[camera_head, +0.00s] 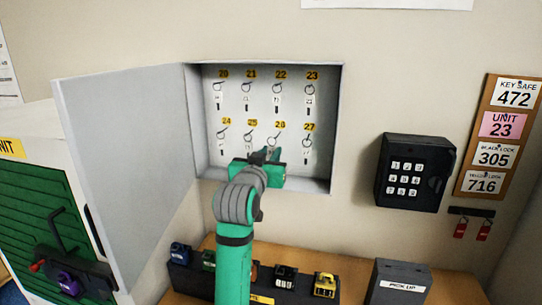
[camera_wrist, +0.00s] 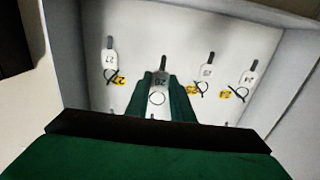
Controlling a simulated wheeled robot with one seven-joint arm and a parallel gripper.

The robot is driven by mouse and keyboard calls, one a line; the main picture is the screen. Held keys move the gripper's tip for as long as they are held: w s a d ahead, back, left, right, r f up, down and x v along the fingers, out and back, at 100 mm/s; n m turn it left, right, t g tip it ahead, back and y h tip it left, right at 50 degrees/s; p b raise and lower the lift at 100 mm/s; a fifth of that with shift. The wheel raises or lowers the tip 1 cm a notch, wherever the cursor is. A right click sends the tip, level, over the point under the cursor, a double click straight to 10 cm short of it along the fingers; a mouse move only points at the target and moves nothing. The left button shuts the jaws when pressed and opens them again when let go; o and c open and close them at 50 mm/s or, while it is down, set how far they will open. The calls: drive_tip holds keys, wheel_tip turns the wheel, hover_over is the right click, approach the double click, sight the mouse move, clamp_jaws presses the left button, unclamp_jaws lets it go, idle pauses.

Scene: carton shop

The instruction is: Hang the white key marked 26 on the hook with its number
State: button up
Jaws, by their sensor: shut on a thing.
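The white key tag marked 26 (camera_wrist: 159,83) is between the green fingers of my gripper (camera_wrist: 161,76) in the wrist view, which shows the cabinet upside down. Its ring (camera_wrist: 157,98) is below the tag there. In the head view my gripper (camera_head: 268,153) is at the lower row of the open key cabinet (camera_head: 338,110), under the yellow label 26 (camera_head: 280,124). A ring (camera_head: 272,141) shows just below that label. I cannot tell whether it is around the hook or only in front of it. The fingers hide most of the key.
Keys hang at the other labels, with key 27 (camera_wrist: 109,58) and key 25 (camera_wrist: 207,72) close on either side of my gripper. The cabinet door (camera_head: 130,150) stands open at left. A black keypad box (camera_head: 413,172) is on the wall at right. Padlocks stand on the bench below.

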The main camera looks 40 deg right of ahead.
drive_tip(key=shift+f+x, duration=0.2)
drive_tip(key=shift+x, duration=0.95)
drive_tip(key=shift+f+x, duration=0.2)
drive_tip(key=shift+x, duration=1)
drive_tip(key=shift+s+d, duration=0.1)
drive_tip(key=shift+d, duration=0.05)
drive_tip(key=o, duration=0.8)
drive_tip(key=shift+o, duration=0.3)
